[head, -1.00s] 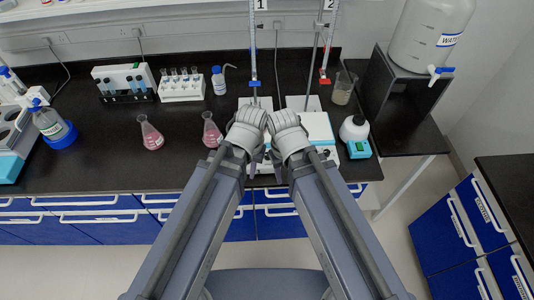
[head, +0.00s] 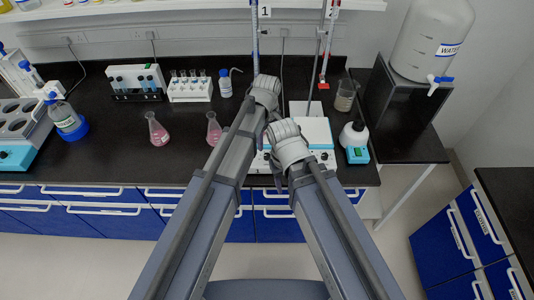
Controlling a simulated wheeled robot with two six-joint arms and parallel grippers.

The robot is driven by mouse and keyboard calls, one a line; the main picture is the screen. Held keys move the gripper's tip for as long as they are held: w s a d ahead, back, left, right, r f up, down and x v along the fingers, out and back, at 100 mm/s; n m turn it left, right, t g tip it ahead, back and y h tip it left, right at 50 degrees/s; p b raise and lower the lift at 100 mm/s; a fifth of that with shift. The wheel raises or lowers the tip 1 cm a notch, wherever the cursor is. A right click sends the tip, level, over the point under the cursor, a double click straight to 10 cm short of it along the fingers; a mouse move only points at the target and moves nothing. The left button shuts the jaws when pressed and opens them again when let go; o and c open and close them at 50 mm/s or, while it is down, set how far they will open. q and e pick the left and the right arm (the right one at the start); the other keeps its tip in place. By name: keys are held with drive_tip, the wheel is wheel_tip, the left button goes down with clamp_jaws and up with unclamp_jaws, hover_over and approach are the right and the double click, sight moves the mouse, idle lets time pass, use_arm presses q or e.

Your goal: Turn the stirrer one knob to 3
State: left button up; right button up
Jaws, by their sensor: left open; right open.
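Two burettes marked 1 (head: 264,12) and 2 (head: 331,13) hang at the back of the black bench. My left gripper (head: 260,115) is open, farther back, over the stirrer one area. My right gripper (head: 280,168) is open, nearer, by the stirrers' front; contact cannot be told. Both grippers' fingers are mostly hidden.
Two flasks of pink liquid (head: 157,131) (head: 214,131) stand left of the arms. A water tank (head: 432,40) is farther right. The bench's left front is clear.

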sight(267, 155)
use_arm(q)
wheel_tip(267, 155, down, 7)
drive_tip(key=b, duration=0.7)
drive_tip(key=shift+f, duration=0.2)
drive_tip(key=shift+c, duration=0.3)
clamp_jaws()
